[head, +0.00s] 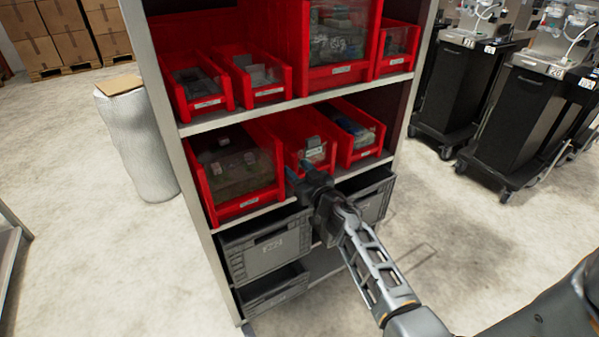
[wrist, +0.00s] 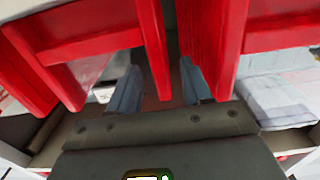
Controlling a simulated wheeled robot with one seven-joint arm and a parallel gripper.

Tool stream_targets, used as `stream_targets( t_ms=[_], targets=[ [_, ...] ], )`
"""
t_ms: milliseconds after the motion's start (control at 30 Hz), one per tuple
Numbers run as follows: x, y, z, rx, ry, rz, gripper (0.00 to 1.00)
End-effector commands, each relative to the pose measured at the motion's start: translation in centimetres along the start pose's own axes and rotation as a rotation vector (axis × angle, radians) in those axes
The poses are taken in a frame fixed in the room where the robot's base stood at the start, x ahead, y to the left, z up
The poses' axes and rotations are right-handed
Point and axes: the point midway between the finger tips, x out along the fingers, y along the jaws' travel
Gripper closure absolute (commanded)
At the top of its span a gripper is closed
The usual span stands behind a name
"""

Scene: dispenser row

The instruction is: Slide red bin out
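Red bins stand on the shelf rack. In the middle row are a large one (head: 235,172) at left, a narrow one (head: 307,150) in the centre and another (head: 358,133) at right. I cannot tell which is the task's bin. My gripper (head: 301,171) is at the front of the narrow centre bin. In the wrist view my gripper (wrist: 160,88) is open, its two blue-grey fingers apart. A red bin wall (wrist: 153,45) reaches down between them, nearer the left finger. Another red wall (wrist: 215,40) is by the right finger. Contact cannot be told.
More red bins (head: 338,75) fill the shelf above. Grey crates (head: 266,247) sit below, close under my gripper. The rack's metal side post (head: 165,130) stands at left. Black carts (head: 466,85) stand at right. Floor (head: 470,250) in front of the rack is clear.

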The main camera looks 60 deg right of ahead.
Motion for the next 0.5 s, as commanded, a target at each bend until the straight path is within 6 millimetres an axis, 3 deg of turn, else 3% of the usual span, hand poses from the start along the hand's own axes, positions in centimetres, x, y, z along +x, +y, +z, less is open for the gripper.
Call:
stream_targets(
  t_ms=[67,500],
  targets=[
    [-0.01,0.0,0.0,0.0,0.0,0.0,0.58],
    [-0.03,0.0,0.0,0.0,0.0,0.0,1.0]
  ],
)
